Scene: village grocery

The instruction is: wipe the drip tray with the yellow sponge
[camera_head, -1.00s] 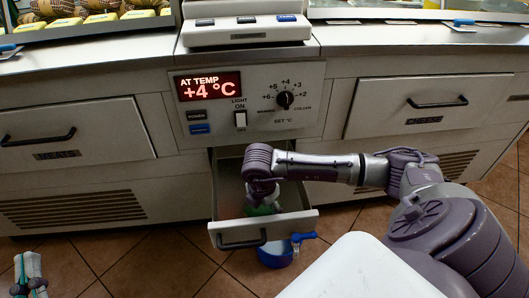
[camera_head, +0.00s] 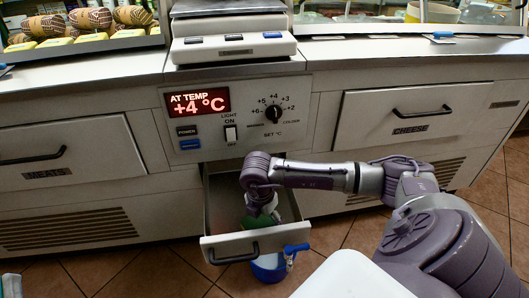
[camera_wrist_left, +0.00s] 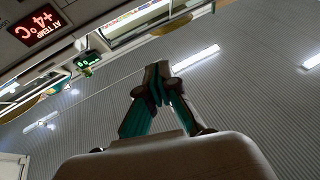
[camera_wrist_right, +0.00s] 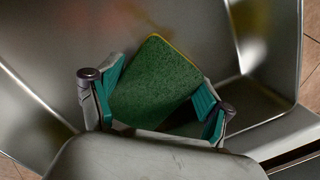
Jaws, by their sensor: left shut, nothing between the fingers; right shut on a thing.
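The drip tray is a steel drawer (camera_head: 255,243) pulled open below the control panel; its metal inside (camera_wrist_right: 60,60) fills the right wrist view. The sponge (camera_wrist_right: 155,85) shows its green scouring face and a thin yellow edge; a bit of green (camera_head: 254,220) also shows in the head view. My right gripper (camera_wrist_right: 160,95) reaches down into the drawer and is shut on the sponge. The sponge's underside is hidden. My left gripper (camera_wrist_left: 160,85) is shut and empty, away from the drawer; only a sliver shows at the head view's lower left.
A brownish smear (camera_wrist_right: 250,35) marks the tray wall. A blue container (camera_head: 270,267) stands on the tiled floor below the drawer. The temperature panel (camera_head: 235,115) is above it, with closed MEATS (camera_head: 65,160) and CHEESE (camera_head: 410,115) drawers either side.

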